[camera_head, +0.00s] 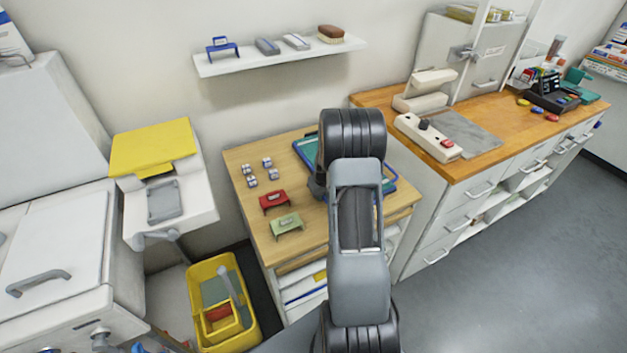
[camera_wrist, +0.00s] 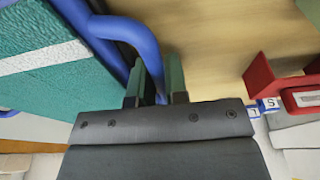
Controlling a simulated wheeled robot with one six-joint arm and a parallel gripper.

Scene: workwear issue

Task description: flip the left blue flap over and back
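A teal panel (camera_wrist: 50,62) with a white stripe and a blue tubular edge (camera_wrist: 115,27) fills the left of the wrist view. In the head view the teal panel (camera_head: 305,150) lies on the wooden worktop, mostly hidden behind my arm. A bent blue bar (camera_wrist: 151,55) runs from the blue edge down between my fingers. My gripper (camera_wrist: 158,72) has its fingers close on both sides of this bar and looks shut on it. In the head view my gripper is hidden by my arm. I cannot make out a separate right flap.
A red bracket (camera_head: 274,200) and a pale green bracket (camera_head: 287,224) stand at the worktop's (camera_head: 240,160) left front; the red one shows close by in the wrist view (camera_wrist: 290,92). Several small labelled blocks (camera_head: 267,162) sit behind them. A yellow bin (camera_head: 245,330) stands on the floor.

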